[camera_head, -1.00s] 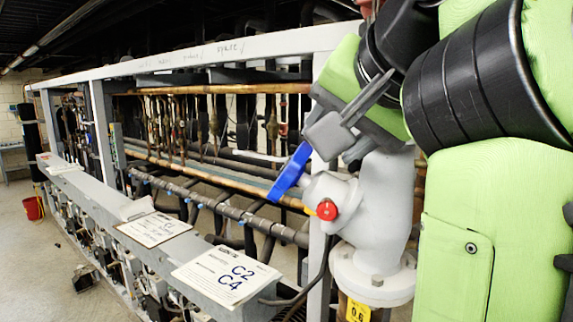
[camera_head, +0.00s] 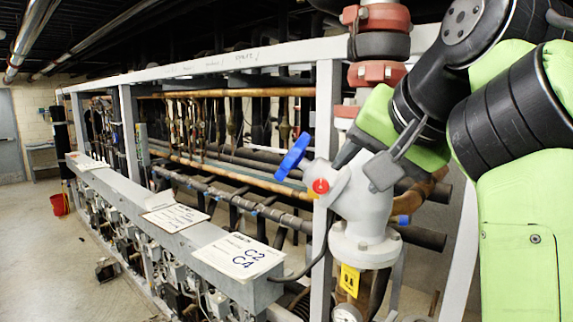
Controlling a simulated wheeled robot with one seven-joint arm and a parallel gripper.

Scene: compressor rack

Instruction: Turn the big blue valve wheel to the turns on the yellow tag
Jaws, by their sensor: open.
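The blue valve wheel (camera_head: 292,157) shows nearly edge-on at the left of a pale grey valve body (camera_head: 364,205). The yellow tag (camera_head: 349,280) hangs below the valve's flange; its dark marks are too small to read surely. My gripper (camera_head: 364,163) is open and empty, its grey fingers pointing down-left in front of the upper valve body. It is to the right of the wheel, with a visible gap between them. Part of the valve's upper body is hidden behind my gripper.
A small red knob (camera_head: 320,186) sits between wheel and valve body. A grey rack post (camera_head: 325,110) stands behind the wheel. A ledge (camera_head: 170,222) with paper sheets runs along the left. Red-clamped pipe (camera_head: 377,75) rises above the valve. Open floor (camera_head: 40,270) lies at left.

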